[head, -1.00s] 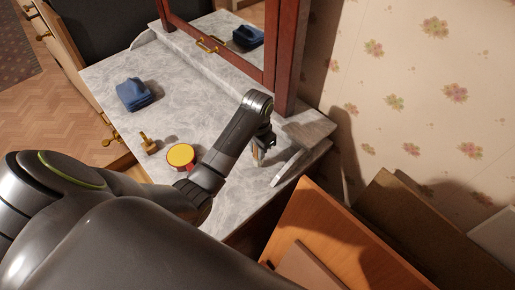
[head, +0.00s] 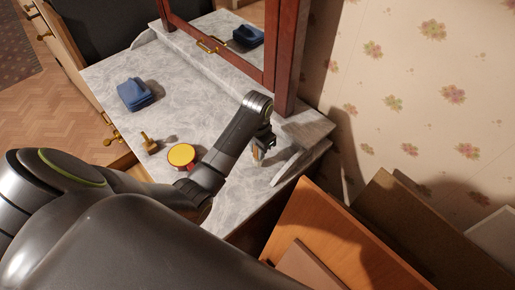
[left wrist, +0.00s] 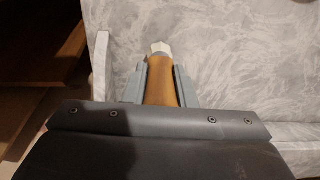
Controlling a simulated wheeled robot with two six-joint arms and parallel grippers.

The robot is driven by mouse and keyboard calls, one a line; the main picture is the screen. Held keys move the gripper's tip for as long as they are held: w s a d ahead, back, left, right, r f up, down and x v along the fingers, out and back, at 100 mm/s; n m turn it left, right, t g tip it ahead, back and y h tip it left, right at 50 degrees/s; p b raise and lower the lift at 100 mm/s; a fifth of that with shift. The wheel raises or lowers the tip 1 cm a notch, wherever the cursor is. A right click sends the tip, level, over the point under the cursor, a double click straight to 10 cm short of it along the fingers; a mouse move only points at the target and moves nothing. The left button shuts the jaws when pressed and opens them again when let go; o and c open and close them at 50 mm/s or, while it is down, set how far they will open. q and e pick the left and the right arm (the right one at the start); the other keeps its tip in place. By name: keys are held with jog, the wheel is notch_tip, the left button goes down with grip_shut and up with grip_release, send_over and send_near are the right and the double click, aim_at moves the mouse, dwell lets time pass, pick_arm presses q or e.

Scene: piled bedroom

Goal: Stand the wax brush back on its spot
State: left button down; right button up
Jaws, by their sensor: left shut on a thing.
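My left gripper (head: 263,146) is over the right end of the marble top, beside the slanted marble side piece. It is shut on the wax brush, which shows in the left wrist view as an orange-brown handle (left wrist: 162,84) between the two grey fingers (left wrist: 161,78), with a pale tip beyond them. In the head view only a small tan part of the brush (head: 256,153) shows below the gripper. I cannot tell whether its end touches the marble. My right gripper is not in view.
On the marble dresser top (head: 205,105) are a red tin with a yellow top (head: 181,156), a small brass stamp-like thing (head: 149,143) and a folded blue cloth (head: 134,94). A mirror frame (head: 290,60) stands behind. Orange-brown boards (head: 330,235) lean at the right.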

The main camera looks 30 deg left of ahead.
pick_arm(q)
jog(key=shift+f, duration=0.95)
jog(key=c, duration=1.1)
grip_release()
jog(key=shift+r+p, duration=0.8)
jog(key=shift+r, duration=3.25)
